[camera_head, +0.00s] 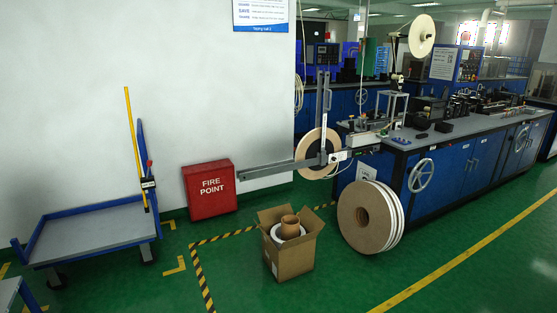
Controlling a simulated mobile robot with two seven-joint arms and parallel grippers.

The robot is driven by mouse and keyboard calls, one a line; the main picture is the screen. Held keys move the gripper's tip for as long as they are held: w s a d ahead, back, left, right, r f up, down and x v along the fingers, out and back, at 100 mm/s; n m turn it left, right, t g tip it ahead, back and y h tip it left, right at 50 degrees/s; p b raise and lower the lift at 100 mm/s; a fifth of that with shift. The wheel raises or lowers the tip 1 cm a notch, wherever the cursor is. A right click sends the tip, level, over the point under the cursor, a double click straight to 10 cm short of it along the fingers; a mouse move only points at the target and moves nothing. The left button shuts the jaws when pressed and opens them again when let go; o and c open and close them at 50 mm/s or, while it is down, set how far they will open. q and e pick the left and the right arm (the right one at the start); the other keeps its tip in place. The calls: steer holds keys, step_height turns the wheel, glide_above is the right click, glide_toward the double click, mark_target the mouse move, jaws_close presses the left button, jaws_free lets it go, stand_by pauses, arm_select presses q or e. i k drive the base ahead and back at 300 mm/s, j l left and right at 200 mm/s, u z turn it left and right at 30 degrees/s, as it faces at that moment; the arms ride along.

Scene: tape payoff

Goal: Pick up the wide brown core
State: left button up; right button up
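A brown core (290,222) stands upright in an open cardboard box (293,260) on the green floor. Its top rises a little above the box's contents, and its lower part is hidden. A white ring-shaped roll (276,234) lies in the box at the core's base; I cannot tell whether it is around or beneath it. Neither of my grippers is in view.
Large reels (365,215) stand on the floor right of the box, beside a blue machine bench (450,175). A horizontal metal arm (265,170) extends behind the box. A red fire point box (209,189) and a blue-edged cart (90,230) stand left.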

mark_target(290, 224)
steer(key=i+z, duration=0.15)
steer(key=i, duration=0.75)
steer(key=i+l, duration=0.25)
steer(key=i, duration=0.2)
steer(key=i+l, duration=0.25)
steer(key=i, duration=0.2)
steer(key=i+l, duration=0.3)
steer(key=i, duration=0.2)
steer(key=i+l, duration=0.25)
steer(key=i, duration=0.2)
steer(key=i+l, duration=0.25)
steer(key=i, duration=0.6)
steer(key=l+z, duration=0.05)
